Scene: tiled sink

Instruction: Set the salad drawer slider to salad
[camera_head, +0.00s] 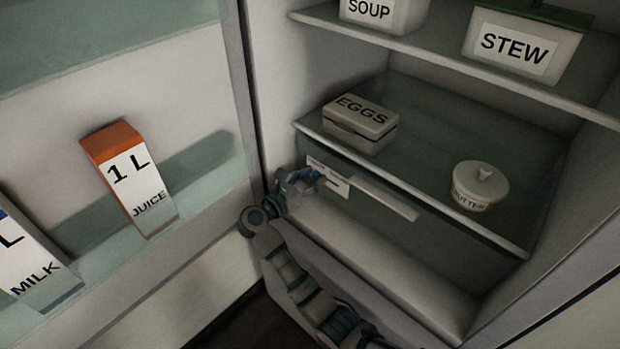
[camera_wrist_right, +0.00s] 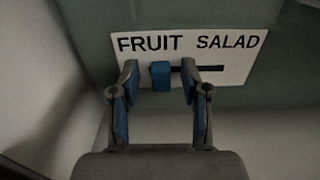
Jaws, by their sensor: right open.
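The salad drawer (camera_head: 387,205) is a dark glass-fronted drawer under the lower fridge shelf. Its white label plate (camera_head: 328,177) is at the drawer's left end. In the right wrist view the label plate (camera_wrist_right: 248,50) reads FRUIT and SALAD above a dark slot. The blue slider (camera_wrist_right: 160,75) sits at the slot's left end, under FRUIT. My right gripper (camera_wrist_right: 160,80) is open, with one finger on each side of the slider and a gap visible on both sides. In the head view my right gripper (camera_head: 310,180) is at the label plate and partly covers it.
An EGGS box (camera_head: 360,122) and a BUTTER tub (camera_head: 480,187) stand on the shelf above the drawer. SOUP (camera_head: 383,12) and STEW (camera_head: 520,45) containers stand higher. The open fridge door on the left holds JUICE (camera_head: 130,180) and MILK (camera_head: 32,262) cartons.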

